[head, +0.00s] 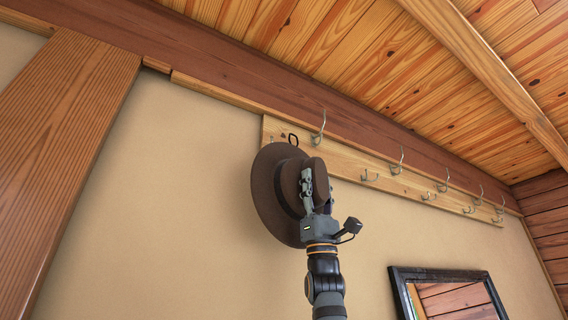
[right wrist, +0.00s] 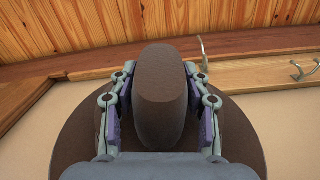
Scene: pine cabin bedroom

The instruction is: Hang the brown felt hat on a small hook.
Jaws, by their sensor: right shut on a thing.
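The brown felt hat (head: 268,190) is held up in front of the wall, its brim standing near upright and its crown toward my right gripper (head: 309,184). In the right wrist view the two fingers are shut on opposite sides of the crown (right wrist: 162,90). A dark loop (head: 293,139) shows at the top of the brim. My left gripper is out of view.
Large metal hooks stick up along the rack, one (head: 318,128) just above and right of the hat. A dark-framed mirror (head: 448,275) hangs at lower right. A wooden post (head: 75,150) stands at left. The wall (head: 160,200) left of the hat is bare.

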